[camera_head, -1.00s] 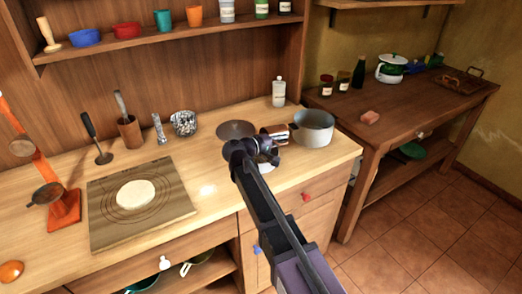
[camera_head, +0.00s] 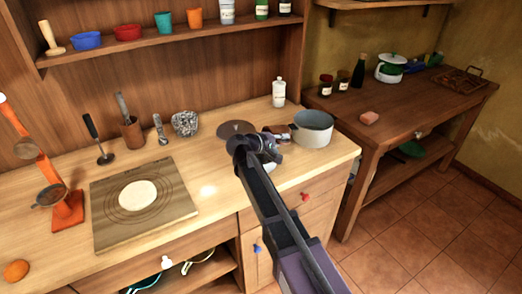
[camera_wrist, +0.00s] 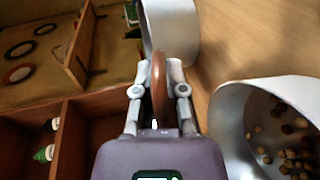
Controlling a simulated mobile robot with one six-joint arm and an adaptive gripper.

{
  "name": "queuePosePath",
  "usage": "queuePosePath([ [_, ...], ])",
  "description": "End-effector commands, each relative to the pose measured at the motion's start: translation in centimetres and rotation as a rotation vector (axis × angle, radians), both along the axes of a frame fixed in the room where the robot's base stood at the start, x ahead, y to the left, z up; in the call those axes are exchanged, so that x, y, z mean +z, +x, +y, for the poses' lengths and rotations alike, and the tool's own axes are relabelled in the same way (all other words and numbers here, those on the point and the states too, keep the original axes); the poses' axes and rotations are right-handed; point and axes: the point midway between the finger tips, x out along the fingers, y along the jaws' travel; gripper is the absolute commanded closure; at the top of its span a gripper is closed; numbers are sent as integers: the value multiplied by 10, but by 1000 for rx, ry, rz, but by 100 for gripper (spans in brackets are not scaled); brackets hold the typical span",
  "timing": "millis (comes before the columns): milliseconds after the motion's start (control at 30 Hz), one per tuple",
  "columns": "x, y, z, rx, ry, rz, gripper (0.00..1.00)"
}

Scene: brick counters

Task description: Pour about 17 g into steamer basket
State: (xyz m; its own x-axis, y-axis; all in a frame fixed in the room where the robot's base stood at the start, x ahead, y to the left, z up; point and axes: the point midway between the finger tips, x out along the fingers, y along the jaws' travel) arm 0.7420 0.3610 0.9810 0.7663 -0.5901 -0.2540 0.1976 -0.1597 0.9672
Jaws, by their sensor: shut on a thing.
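My gripper (camera_head: 265,143) is shut on a brown piece (camera_wrist: 158,85), seen edge-on between the fingertips in the wrist view. In the head view a brown thing (camera_head: 277,131) shows just beyond the fingers, beside the grey round vessel (camera_head: 313,129). In the wrist view a wide pale metal vessel (camera_wrist: 228,125) at the right holds several small round brown pieces (camera_wrist: 290,150). Another pale curved wall (camera_wrist: 172,25) stands past the fingertips. I cannot tell which vessel is the steamer basket. A white thing near my gripper is mostly hidden by my arm.
A dark round disc (camera_head: 236,129) lies left of my gripper. A white bottle (camera_head: 279,93) stands behind. A board (camera_head: 143,222) with pale dough (camera_head: 138,195), a mortar (camera_head: 131,132) and an orange stand (camera_head: 66,208) are farther left. The counter front near my arm is clear.

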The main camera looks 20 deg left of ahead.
Motion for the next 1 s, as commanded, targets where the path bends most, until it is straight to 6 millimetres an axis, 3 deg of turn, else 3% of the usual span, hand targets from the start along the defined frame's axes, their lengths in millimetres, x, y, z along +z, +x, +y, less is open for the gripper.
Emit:
queuePosePath([
  [233, 8, 8, -6, -2, 46, 59, 100],
  [1000, -7, 9, -7, -1, 255, 331, 100],
])
